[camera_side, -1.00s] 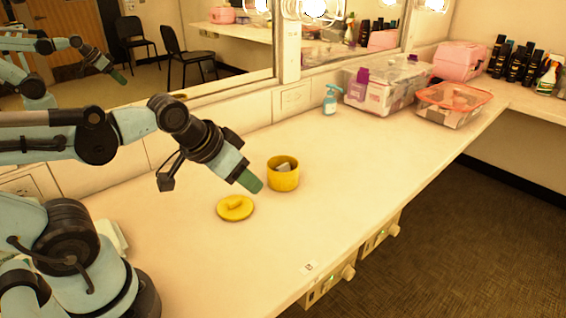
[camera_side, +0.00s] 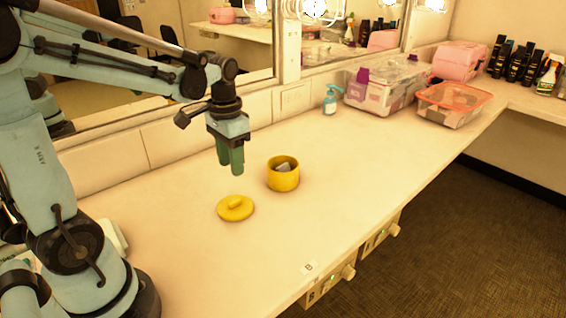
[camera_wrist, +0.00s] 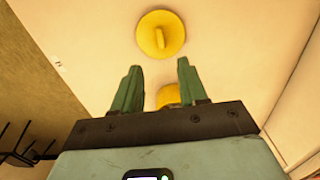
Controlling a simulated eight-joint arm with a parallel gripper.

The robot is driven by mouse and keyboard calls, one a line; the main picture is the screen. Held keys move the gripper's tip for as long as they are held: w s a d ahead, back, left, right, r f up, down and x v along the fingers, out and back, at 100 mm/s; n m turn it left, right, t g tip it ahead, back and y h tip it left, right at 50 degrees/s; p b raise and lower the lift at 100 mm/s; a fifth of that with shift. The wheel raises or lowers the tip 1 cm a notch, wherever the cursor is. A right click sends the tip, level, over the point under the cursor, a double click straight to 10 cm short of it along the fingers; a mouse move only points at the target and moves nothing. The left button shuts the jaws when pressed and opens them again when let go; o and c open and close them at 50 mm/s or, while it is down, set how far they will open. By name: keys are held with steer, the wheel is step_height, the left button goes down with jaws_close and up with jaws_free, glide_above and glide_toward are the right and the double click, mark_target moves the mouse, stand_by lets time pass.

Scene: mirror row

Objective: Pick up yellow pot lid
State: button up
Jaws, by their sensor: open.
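The yellow pot lid (camera_side: 235,208) lies flat on the white counter with its bar-shaped knob up. In the wrist view the lid (camera_wrist: 160,35) is at the top centre, beyond the fingertips. The yellow pot (camera_side: 283,175) stands open just behind and to the right of the lid, with something pale inside. In the wrist view part of the pot (camera_wrist: 168,96) shows between the fingers. My gripper (camera_side: 231,168) points down above the counter, a little above the lid and left of the pot. In the wrist view my gripper (camera_wrist: 157,72) is open, its green fingers apart and empty.
The white counter (camera_side: 380,165) is clear around the lid and to the right. A blue pump bottle (camera_side: 330,100), a clear bin (camera_side: 385,85) and an orange-lidded box (camera_side: 453,104) stand farther back. The mirror wall rises behind my arm.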

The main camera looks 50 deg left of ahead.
mark_target(234, 201)
steer(key=shift+s+f, duration=0.15)
steer(key=shift+f, duration=5.1)
jaws_close()
